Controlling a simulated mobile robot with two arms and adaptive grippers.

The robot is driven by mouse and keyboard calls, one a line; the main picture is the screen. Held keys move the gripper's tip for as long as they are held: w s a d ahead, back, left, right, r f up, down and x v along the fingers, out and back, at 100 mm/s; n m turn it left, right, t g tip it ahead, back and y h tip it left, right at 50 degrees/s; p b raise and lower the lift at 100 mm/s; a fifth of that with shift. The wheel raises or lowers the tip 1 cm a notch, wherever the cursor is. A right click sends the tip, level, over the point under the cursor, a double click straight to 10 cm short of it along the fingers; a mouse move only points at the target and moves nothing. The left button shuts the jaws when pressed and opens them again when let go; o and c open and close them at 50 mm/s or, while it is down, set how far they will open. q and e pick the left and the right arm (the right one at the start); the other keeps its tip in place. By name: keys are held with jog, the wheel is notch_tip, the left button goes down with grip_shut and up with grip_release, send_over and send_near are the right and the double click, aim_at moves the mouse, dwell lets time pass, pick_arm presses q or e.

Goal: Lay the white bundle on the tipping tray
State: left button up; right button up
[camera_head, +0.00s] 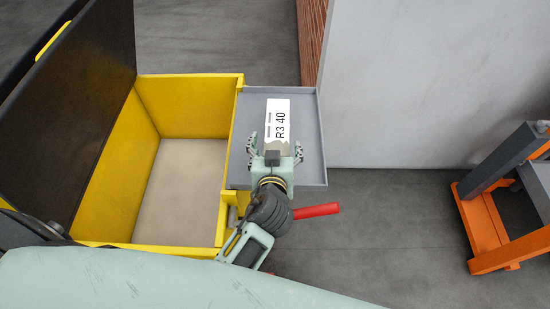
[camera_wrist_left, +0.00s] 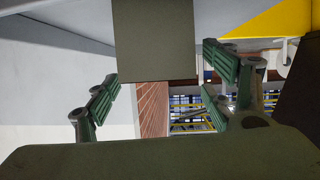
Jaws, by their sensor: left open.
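The white bundle (camera_head: 278,108), a flat strip with a printed "R3 40" label, shows over the grey tipping tray (camera_head: 308,155) in the head view. It appears to lie on the tray, but its underside is hidden. My left gripper (camera_head: 275,147) is over the tray's near half. Its fingers are spread on either side of the bundle's near end, with a visible gap on each side. In the left wrist view the fingers (camera_wrist_left: 165,92) are also wide apart. A dark block (camera_wrist_left: 155,40) sits between them there; I cannot tell what it is. My right gripper is not in view.
A yellow bin (camera_head: 187,79) with a raised black lid (camera_head: 80,90) adjoins the tray's left side. A red handle (camera_head: 317,211) sticks out below the tray. A pale wall (camera_head: 430,80) stands behind. An orange and grey stand (camera_head: 485,225) is at the right, with clear floor between.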

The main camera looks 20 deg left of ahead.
pick_arm(q)
jog(key=b+v, duration=0.1)
jog(key=v, duration=0.5)
